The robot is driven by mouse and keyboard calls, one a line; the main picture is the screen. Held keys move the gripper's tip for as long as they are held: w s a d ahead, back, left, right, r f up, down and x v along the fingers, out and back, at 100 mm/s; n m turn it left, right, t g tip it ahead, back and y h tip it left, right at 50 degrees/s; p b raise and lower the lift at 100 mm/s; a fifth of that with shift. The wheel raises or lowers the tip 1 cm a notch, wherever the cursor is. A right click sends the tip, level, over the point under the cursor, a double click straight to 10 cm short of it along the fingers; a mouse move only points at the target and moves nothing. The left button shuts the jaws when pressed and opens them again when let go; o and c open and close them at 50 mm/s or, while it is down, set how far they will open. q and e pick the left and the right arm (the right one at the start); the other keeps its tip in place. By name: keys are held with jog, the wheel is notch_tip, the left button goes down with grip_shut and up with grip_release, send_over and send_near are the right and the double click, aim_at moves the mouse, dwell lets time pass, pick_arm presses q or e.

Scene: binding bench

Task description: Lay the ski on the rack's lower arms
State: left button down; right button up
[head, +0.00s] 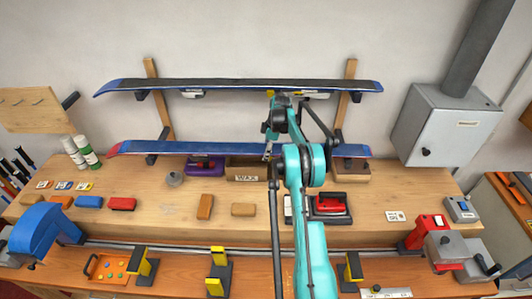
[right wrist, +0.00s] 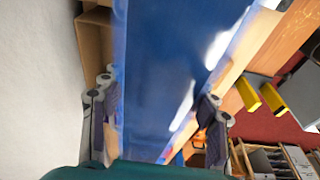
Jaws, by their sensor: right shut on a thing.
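The blue ski with a red left tip (head: 205,148) runs level along the rack at its lower arms (head: 151,159). It appears to lie over both arms, but I cannot tell for certain whether it touches them. My right gripper (head: 270,152) is shut on this ski near its middle, partly hidden by my teal arm. In the right wrist view the gripper's fingers (right wrist: 160,115) stand on either side of the blue ski (right wrist: 165,60). My left gripper is not in view.
Another ski (head: 230,85) lies on the rack's upper arms, close above my right arm. Below the lower ski stand a purple item (head: 204,164), a wooden wax box (head: 245,174) and a red iron (head: 330,203). A grey cabinet (head: 450,125) hangs at right.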

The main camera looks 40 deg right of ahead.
jog(key=o, duration=1.8)
jog(key=shift+s+r, duration=0.1)
jog(key=shift+o, duration=0.2)
jog(key=v, duration=1.2)
jog(key=s+a+m+t+h+b, duration=0.1)
jog(key=s+a+m+b, duration=0.15)
jog(key=a+b, duration=0.6)
jog(key=s+a+m+t+h+b, duration=0.15)
jog(key=s+a+b, duration=0.25)
jog(key=a, duration=1)
jog(key=s+a+f+m+t+b, duration=0.1)
jog(key=s+a+f+m+b, duration=0.2)
jog(key=s+a+f+b, duration=0.3)
jog(key=s+a+f+m+t+b, duration=0.2)
jog(key=s+a+f+b, duration=0.4)
jog(key=s+a+f, duration=0.5)
jog(key=s+f+m, duration=0.1)
jog(key=s+f, duration=0.3)
jog(key=s, duration=0.1)
jog(key=shift+y, duration=0.35)
